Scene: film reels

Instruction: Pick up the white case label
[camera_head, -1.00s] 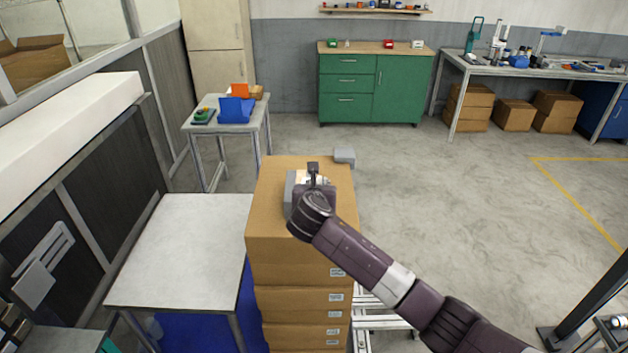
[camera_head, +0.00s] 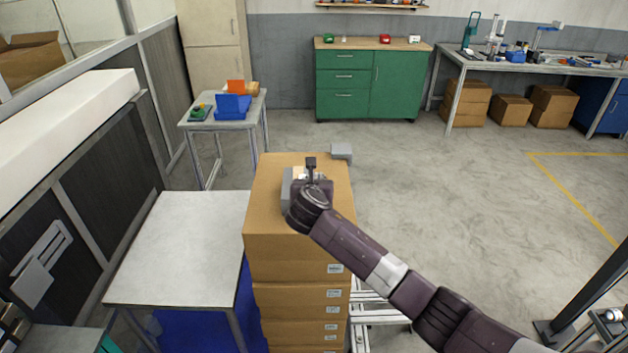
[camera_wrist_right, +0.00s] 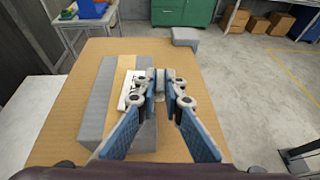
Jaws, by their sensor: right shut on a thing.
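My right gripper (camera_head: 310,180) is over the top box of the stack, and its fingertips (camera_wrist_right: 158,82) are close together in the right wrist view. It is shut on the white case label (camera_wrist_right: 133,93), a small white piece that shows just left of the fingers. The fingers hide part of the label. In the head view only a small pale bit shows beside the wrist. A grey case (camera_wrist_right: 97,100) with a tan strip (camera_wrist_right: 122,80) lies beneath on the cardboard. I cannot tell whether the label is clear of the case. My left gripper is not in view.
The cardboard box stack (camera_head: 265,220) carries the case and a small grey block (camera_head: 341,151) at its far right corner. A white table (camera_head: 185,245) stands left of it. A small table (camera_head: 240,124) with a blue bin (camera_head: 233,106) is behind. The floor right is open.

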